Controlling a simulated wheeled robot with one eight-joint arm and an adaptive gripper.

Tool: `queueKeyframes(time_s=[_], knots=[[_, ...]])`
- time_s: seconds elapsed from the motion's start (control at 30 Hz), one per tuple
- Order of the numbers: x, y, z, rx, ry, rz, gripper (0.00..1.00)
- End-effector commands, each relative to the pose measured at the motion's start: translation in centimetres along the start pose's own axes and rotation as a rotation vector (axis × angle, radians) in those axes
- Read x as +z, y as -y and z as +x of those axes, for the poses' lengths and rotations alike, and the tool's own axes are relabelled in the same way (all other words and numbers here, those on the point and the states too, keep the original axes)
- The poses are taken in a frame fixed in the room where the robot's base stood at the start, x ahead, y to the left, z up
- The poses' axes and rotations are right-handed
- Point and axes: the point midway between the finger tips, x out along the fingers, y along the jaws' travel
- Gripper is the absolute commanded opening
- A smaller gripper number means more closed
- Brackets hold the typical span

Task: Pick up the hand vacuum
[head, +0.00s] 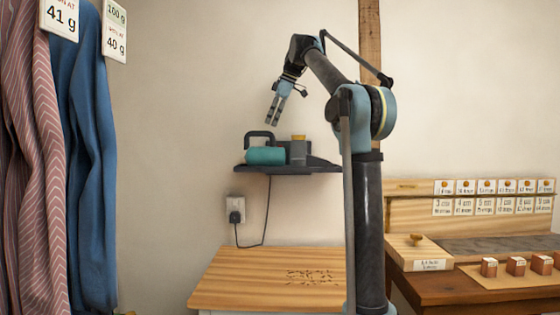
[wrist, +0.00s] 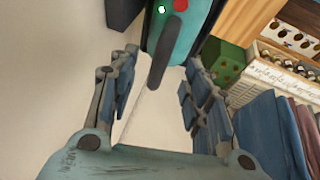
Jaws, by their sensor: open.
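The hand vacuum (head: 265,156) has a teal body and a dark looped handle, and it rests on a dark wall shelf (head: 290,170).
A grey block with an orange top (head: 298,150) stands close beside the vacuum on the shelf. A cord runs from the shelf to a wall socket (head: 236,209). A wooden table (head: 240,275) stands below. Hanging cloths (head: 85,150) are at the left.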

Motion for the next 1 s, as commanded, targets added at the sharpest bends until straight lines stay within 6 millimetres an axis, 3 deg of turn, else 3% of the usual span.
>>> queueKeyframes(time_s=[0.1, 0.37, 0.7, 1.0], knots=[[-0.1, 0.0, 1.4, 0.000, 0.000, -0.001, 0.45], [0.0, 0.0, 2.8, -0.001, 0.000, -0.001, 0.45], [0.0, 0.2, 6.8, -0.001, -0.001, -0.001, 0.45], [0.0, 0.2, 7.4, -0.001, 0.000, -0.001, 0.45]])
